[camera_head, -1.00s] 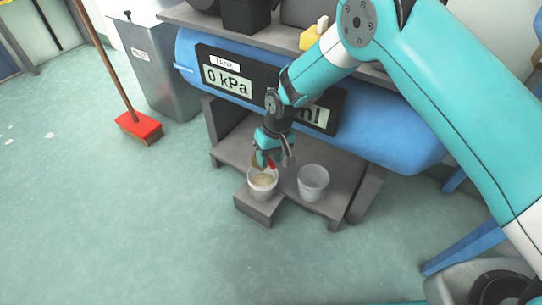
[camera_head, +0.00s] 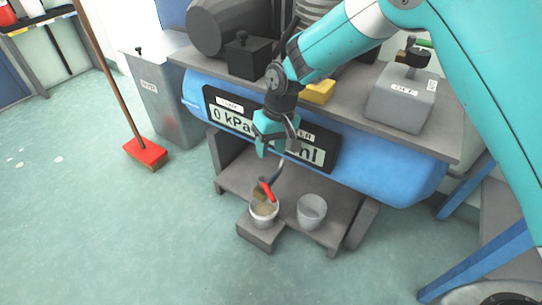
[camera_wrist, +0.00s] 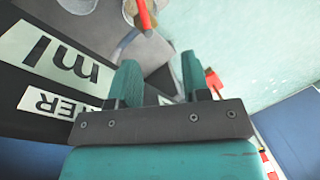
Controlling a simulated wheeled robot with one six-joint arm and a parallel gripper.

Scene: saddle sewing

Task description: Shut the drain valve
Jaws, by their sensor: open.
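The drain valve (camera_head: 258,194) is a small brass body with a red lever (camera_head: 267,190), at the end of a dark bent pipe under the blue tank (camera_head: 390,178). The lever slants down to the right, over a cup (camera_head: 264,216) with tan contents. In the wrist view the red lever (camera_wrist: 146,18) shows at the top edge, beyond the fingertips. My gripper (camera_head: 275,148) is above the valve, in front of the tank's display panel, apart from the lever. Its two teal fingers (camera_wrist: 162,80) are spread with nothing between them.
A second, empty-looking cup (camera_head: 312,212) stands on the lower shelf (camera_head: 290,184), right of the first, which is on a grey block (camera_head: 258,236). A red-headed broom (camera_head: 146,153) and a grey bin (camera_head: 168,105) stand left. The floor in front is clear.

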